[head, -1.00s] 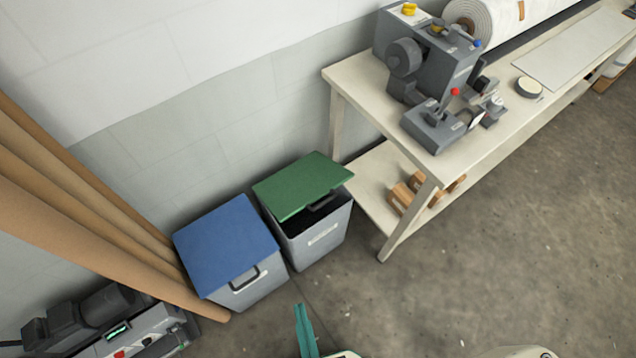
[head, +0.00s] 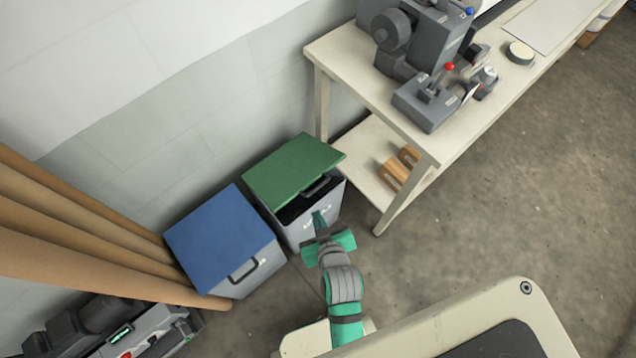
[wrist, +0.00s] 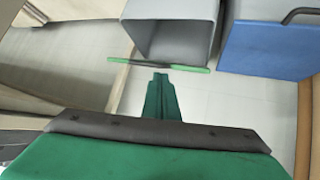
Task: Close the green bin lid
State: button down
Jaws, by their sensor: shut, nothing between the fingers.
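The green lid (head: 294,170) of the right-hand grey bin (head: 312,228) is tilted open, with a dark gap under its front edge and a dark handle on that edge. In the wrist view the green lid (wrist: 165,66) shows as a thin, nearly edge-on strip by the open mouth of the grey bin (wrist: 175,12). My gripper (head: 318,217) is shut and empty. In the head view it overlaps the bin's front below the lid's front edge; I see no clear contact. In the wrist view the closed green fingers (wrist: 160,80) point toward the lid strip.
A second grey bin with a shut blue lid (head: 224,238) stands close on the left. A workbench (head: 345,85) with a grey machine stands to the right, its leg near the green bin. Brown tubes (head: 90,230) lean at the left. Floor (head: 470,215) at right is clear.

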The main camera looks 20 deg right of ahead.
jog(key=g+y, duration=0.1)
jog(key=g, duration=0.1)
send_near(318, 188)
jog(key=a+r, duration=0.1)
jog(key=w+d+r+n+g+y, duration=0.1)
jog(key=w+d+r+n+y, duration=0.1)
jog(key=w+r+n, duration=0.3)
jog(key=shift+m, duration=0.9)
jog(key=f, duration=0.3)
jog(key=w+a+f, duration=0.1)
jog(key=f, duration=0.2)
jog(key=w+f, duration=0.1)
jog(key=f, duration=0.2)
jog(key=shift+w+a+f, duration=0.1)
jog(key=shift+w+a, duration=0.05)
jog(key=shift+s+f, duration=0.35)
jog(key=shift+f, duration=0.1)
